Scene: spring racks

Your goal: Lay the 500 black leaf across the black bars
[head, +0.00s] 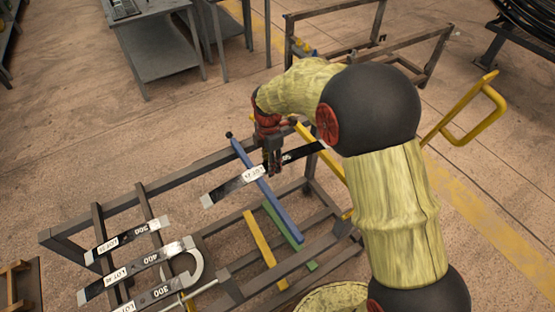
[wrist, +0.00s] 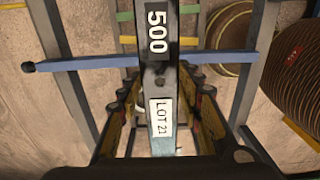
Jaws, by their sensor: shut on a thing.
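My gripper (head: 272,168) is shut on the 500 black leaf (head: 232,186), a long dark strip with pale ends. In the wrist view the leaf (wrist: 157,75) runs upright through the middle, with a white "500" and a "LOT 21" label. It is above the blue bar and crosses over it; the exact height is unclear. The black bars (head: 152,222) of the rack stand to the left of my gripper in the head view. Several other black leaves lie across them, among them one marked 400 (head: 138,268).
The rack also has a blue bar (head: 283,212), a yellow bar (head: 259,239) and a green bar (head: 273,219). A grey clamp-like hook (head: 192,262) sits by the nearest leaves. Grey tables (head: 162,48) stand behind, and a yellow handle (head: 455,130) is at right.

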